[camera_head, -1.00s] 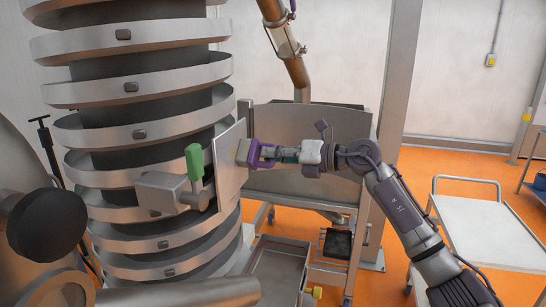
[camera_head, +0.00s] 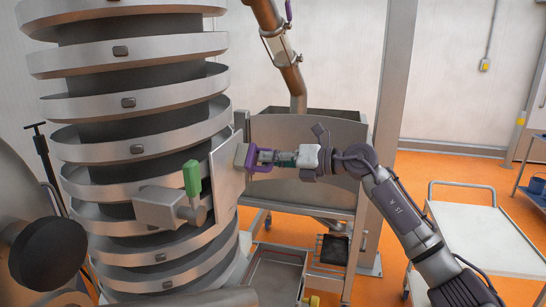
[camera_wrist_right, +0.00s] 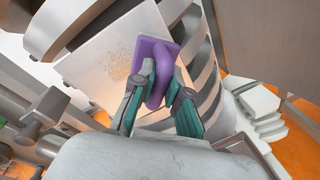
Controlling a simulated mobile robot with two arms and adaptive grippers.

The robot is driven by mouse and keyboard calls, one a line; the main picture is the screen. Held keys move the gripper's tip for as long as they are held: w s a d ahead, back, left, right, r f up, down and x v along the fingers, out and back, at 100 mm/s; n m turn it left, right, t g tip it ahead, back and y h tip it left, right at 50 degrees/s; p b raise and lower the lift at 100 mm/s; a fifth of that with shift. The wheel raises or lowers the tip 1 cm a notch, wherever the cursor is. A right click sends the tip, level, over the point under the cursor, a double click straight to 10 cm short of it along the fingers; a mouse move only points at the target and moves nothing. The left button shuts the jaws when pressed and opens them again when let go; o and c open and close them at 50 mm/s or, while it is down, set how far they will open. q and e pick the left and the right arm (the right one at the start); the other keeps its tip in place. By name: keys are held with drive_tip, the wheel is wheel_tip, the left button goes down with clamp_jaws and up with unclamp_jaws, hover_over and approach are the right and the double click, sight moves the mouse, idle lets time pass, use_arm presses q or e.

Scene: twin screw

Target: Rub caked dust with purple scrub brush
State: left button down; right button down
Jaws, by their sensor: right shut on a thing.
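The purple scrub brush (camera_head: 241,156) is held sideways against or very near the upright metal plate (camera_head: 228,180) on the spiral tower; a gap cannot be told. In the right wrist view, its purple back and loop handle (camera_wrist_right: 157,85) face me. Brown caked dust (camera_wrist_right: 118,72) shows as speckles on the pale plate, just left of the brush. Any dust behind the brush is hidden. My right gripper (camera_wrist_right: 160,92) is shut on the brush's handle; it also shows in the head view (camera_head: 266,158). My left gripper is out of view.
A metal hopper (camera_head: 305,190) stands behind the brush and a white cart (camera_head: 490,238) at right. Orange floor shows between them.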

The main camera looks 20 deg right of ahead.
drive_tip(key=s+a+p, duration=0.3)
drive_tip(key=s+a, duration=0.3)
drive_tip(key=s, duration=0.2)
drive_tip(key=shift+s, duration=0.4)
idle(0.8)
drive_tip(key=b+v, duration=0.1)
drive_tip(key=v, duration=0.1)
drive_tip(key=b+v, duration=0.1)
drive_tip(key=v, duration=0.1)
drive_tip(key=b+v, duration=0.1)
drive_tip(key=shift+d+f, duration=0.25)
drive_tip(key=shift+d, duration=0.3)
